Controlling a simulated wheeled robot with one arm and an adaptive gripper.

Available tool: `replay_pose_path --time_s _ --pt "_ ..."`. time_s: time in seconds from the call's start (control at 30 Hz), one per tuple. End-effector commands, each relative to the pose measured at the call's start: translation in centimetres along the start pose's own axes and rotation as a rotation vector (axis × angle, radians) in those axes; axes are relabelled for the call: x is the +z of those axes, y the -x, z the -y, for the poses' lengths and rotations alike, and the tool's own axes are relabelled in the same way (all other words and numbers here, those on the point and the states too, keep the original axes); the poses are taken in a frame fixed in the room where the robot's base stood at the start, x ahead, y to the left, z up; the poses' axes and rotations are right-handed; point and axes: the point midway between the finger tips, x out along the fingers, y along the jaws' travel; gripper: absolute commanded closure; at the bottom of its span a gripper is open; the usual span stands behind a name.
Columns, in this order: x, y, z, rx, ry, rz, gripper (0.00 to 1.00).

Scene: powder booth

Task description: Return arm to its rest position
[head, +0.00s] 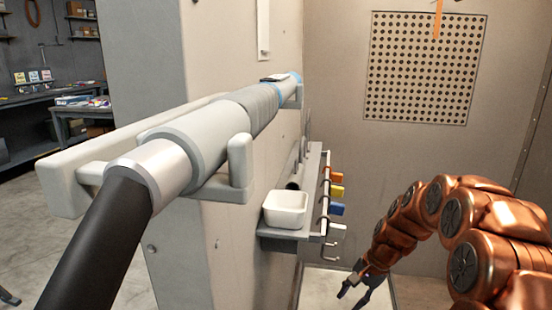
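My copper-coloured arm (455,225) comes in from the right edge of the head view, arches over and bends down to the left. My gripper (352,297) is at its end, low in the view and right of the shelf. Its dark fingers point down and left, with a gap between the tips. Nothing shows between them. The fingertips are close to the bottom edge of the picture.
A grey tubular tool (200,145) with a black end (100,235) lies in a wall bracket (75,185) at left. A shelf (285,232) bears a white bin (286,209); coloured tags (337,191) hang beside it. A perforated panel (422,68) is on the back wall.

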Motion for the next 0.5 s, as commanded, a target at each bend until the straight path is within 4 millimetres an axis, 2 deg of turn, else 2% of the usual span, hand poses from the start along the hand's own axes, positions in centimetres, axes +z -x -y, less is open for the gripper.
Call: replay_pose_path --time_s 0.03,0.1,0.27,0.5 --pt "1.9 2.4 0.2 0.011 0.034 -0.003 0.61" --pt "4.1 4.3 0.0 0.030 0.084 -0.002 0.61" --pt "8.8 8.5 -0.9 0.076 0.191 0.000 0.61" --pt "15.6 14.3 -3.3 0.150 0.344 0.000 0.61"
